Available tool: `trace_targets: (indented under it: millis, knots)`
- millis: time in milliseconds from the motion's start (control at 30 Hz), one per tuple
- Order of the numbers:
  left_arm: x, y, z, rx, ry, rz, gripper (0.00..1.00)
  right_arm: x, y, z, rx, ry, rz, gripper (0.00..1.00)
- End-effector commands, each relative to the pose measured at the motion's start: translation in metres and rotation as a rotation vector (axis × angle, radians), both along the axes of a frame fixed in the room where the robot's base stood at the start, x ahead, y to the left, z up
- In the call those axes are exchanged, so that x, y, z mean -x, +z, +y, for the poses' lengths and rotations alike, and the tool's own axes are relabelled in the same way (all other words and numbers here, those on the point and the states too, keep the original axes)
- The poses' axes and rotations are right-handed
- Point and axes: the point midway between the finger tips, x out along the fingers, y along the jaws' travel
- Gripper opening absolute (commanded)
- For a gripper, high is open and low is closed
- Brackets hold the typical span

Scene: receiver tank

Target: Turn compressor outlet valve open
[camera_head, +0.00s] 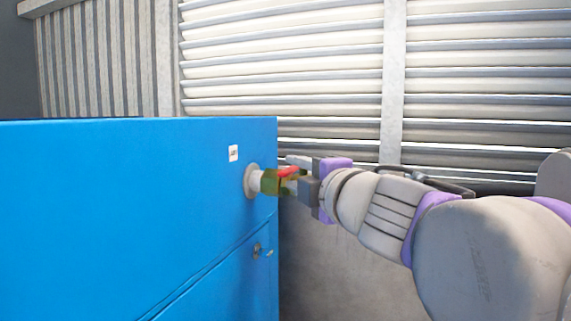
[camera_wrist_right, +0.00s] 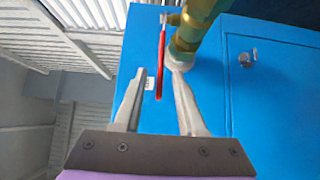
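The compressor outlet valve is a brass fitting (camera_head: 269,182) that sticks out from the right part of a blue cabinet (camera_head: 120,200). Its red lever (camera_head: 289,171) shows at the gripper. In the right wrist view the brass body (camera_wrist_right: 193,28) is at the top, and the red lever (camera_wrist_right: 160,62) is a thin bar running up and down. My right gripper (camera_head: 292,176) is at the valve. In its wrist view the two fingers (camera_wrist_right: 159,78) are apart, with the lever's end between them. Contact with the lever cannot be told. My left gripper is not in view.
A small white label (camera_head: 233,153) is on the cabinet near the valve. A metal latch (camera_head: 257,250) sits on the cabinet door below; it also shows in the wrist view (camera_wrist_right: 247,60). Louvred wall panels (camera_head: 280,60) stand behind. Open room lies right of the cabinet's edge.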

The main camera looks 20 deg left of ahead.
Motion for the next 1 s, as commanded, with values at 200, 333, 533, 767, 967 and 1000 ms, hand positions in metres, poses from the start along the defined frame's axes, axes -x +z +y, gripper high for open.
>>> trace_targets:
  millis: [200, 333, 533, 767, 967, 1000]
  knots:
    - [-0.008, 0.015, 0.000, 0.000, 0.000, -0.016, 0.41, -0.027, 0.004, 0.030, -0.002, 0.000, -0.003, 0.40]
    - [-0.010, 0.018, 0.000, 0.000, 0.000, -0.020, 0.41, -0.036, 0.003, 0.040, -0.001, -0.001, -0.002, 0.40]
    - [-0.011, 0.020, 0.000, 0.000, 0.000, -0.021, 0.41, -0.041, 0.001, 0.046, -0.001, -0.002, 0.000, 0.40]
    - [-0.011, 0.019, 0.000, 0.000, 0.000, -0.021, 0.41, -0.041, 0.001, 0.046, -0.001, -0.002, 0.001, 0.36]
    - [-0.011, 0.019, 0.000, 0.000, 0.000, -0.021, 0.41, -0.041, 0.001, 0.045, -0.001, -0.002, 0.001, 0.00]
    - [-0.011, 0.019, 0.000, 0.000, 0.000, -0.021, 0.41, -0.041, 0.001, 0.045, -0.001, -0.002, 0.001, 0.00]
